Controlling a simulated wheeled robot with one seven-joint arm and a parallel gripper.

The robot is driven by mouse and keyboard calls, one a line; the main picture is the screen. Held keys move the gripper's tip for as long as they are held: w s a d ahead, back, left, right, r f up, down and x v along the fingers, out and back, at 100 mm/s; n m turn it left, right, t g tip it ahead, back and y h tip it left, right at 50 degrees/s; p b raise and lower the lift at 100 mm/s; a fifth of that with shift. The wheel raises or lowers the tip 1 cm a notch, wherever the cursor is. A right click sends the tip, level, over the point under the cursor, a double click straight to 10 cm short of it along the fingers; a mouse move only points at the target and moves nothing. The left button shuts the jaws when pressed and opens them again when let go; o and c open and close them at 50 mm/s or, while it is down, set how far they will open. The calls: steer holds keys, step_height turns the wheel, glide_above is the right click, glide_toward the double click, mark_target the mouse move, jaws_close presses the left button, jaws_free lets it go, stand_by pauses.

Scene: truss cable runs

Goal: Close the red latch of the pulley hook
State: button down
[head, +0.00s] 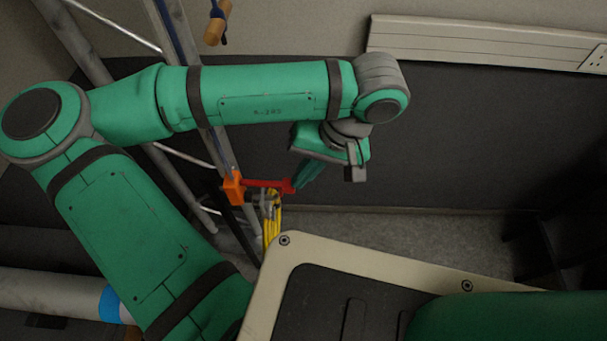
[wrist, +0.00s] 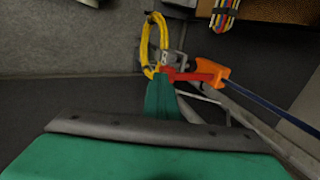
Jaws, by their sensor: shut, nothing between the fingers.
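The red latch (head: 266,183) sticks out to the right from the orange block (head: 233,187) on the diagonal truss tube. The red latch (wrist: 192,76) and orange block (wrist: 212,70) also show in the wrist view. A grey metal hook (head: 268,203) sits just below the latch, with a yellow cable coil (head: 272,225) hanging there. My gripper (head: 294,186) is shut and empty, its tip at the latch's free right end. In the wrist view my gripper (wrist: 160,78) overlaps the latch's end; I cannot tell whether they touch.
Truss tubes (head: 186,60) run diagonally behind my arm. A wooden toggle (head: 217,22) hangs at the top. A multicoloured cable bundle (wrist: 223,14) lies by a brown surface (wrist: 275,10) in the wrist view. The dark wall right of my gripper is clear.

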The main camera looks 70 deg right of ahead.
steer(key=s+d+r, duration=0.2)
steer(key=s+r, duration=0.5)
steer(key=s, duration=0.2)
steer(key=shift+s, duration=0.3)
